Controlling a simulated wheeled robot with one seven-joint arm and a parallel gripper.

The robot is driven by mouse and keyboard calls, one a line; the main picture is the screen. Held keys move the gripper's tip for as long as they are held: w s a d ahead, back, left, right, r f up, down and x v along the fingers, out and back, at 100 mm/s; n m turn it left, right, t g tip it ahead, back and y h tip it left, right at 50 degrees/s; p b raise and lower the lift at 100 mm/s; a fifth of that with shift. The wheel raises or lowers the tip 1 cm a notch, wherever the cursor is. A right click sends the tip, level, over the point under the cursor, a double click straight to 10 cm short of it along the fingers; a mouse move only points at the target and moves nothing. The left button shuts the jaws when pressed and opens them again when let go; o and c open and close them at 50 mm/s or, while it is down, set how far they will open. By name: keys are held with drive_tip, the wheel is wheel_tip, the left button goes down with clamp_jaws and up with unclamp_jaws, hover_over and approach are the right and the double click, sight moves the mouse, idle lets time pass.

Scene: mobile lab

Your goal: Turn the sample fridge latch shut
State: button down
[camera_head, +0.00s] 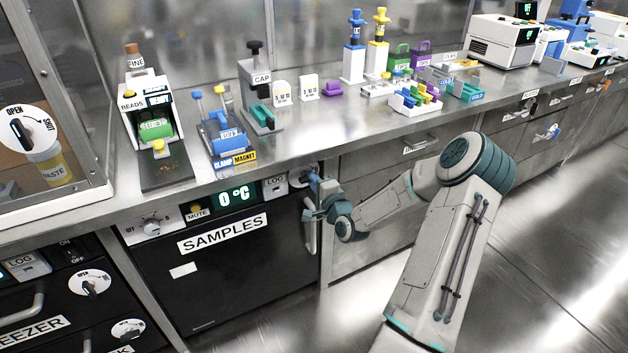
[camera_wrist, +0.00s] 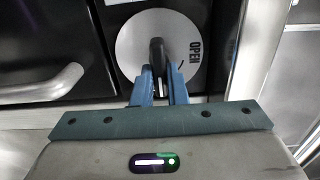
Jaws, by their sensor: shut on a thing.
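The sample fridge (camera_head: 225,268) is black and labelled SAMPLES, with a 0 °C display (camera_head: 237,195). Its latch, a black lever on a round pale dial, is at the upper right of the front, mostly hidden behind my gripper in the head view. In the wrist view the dial (camera_wrist: 128,48) shows the word OPEN on its right, and the black lever (camera_wrist: 157,52) stands roughly upright. My gripper (camera_head: 314,182) has its blue fingers (camera_wrist: 160,85) shut on the lower part of the lever, one on each side.
The fridge's vertical handle (camera_head: 310,232) is just below my gripper. The steel counter (camera_head: 330,125) above holds lab devices and racks. A freezer with other dials (camera_head: 90,283) stands at the left. The floor (camera_head: 540,230) at the right is clear.

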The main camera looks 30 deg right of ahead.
idle(0.3)
drive_tip(key=c, duration=1.4)
unclamp_jaws()
drive_tip(key=shift+c, duration=0.2)
drive_tip(key=s+p, duration=0.1)
drive_tip(key=s, duration=1.3)
drive_tip(key=shift+d, duration=0.25)
drive_tip(key=shift+w, duration=0.1)
